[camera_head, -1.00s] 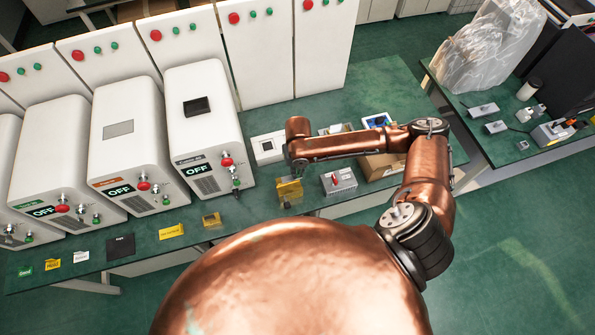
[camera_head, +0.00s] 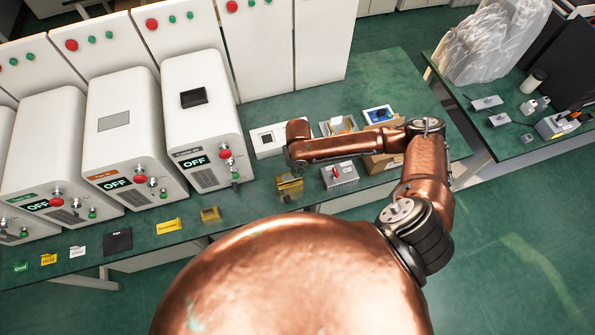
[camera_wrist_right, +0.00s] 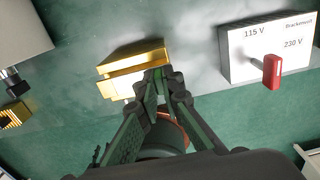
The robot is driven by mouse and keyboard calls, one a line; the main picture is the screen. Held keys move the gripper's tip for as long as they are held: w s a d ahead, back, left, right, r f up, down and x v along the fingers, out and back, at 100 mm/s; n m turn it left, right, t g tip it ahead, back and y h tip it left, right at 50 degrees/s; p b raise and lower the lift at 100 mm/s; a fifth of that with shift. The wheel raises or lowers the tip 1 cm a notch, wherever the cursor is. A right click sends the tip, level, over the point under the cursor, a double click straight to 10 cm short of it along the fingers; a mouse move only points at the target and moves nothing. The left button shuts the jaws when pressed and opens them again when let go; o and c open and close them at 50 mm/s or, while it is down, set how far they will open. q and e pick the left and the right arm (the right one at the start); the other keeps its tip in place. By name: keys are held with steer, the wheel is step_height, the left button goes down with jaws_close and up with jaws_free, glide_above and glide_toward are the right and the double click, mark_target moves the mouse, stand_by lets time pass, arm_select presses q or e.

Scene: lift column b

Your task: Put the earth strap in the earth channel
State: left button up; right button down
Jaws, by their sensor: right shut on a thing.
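My right gripper (camera_wrist_right: 158,78) has its fingers together at the right end of a gold-coloured stepped piece (camera_wrist_right: 128,83) in the right wrist view. It is shut on this piece, which may be the earth strap; the fingers hide part of it. A gold block (camera_head: 289,188) shows below the end of my right arm in the head view, near the bench's front edge. I cannot tell for certain where strap and channel part. A second, smaller gold block (camera_head: 210,214) stands to the left, and its ribbed side shows in the wrist view (camera_wrist_right: 14,114). My left gripper is not in view.
A grey box with a red switch (camera_head: 338,174) stands just right of the gold block; it is marked 115 V and 230 V in the wrist view (camera_wrist_right: 268,55). White OFF units (camera_head: 205,120) stand to the left. A yellow label (camera_head: 169,226) lies along the front edge of the green bench.

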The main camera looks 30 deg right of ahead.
stand_by(0.4)
steer(key=shift+p, duration=0.45)
steer(key=shift+p, duration=0.75)
stand_by(0.8)
steer(key=shift+f+b, duration=0.45)
steer(key=shift+f, duration=0.55)
steer(key=c, duration=2)
jaws_free()
step_height(320, 180, up, 12)
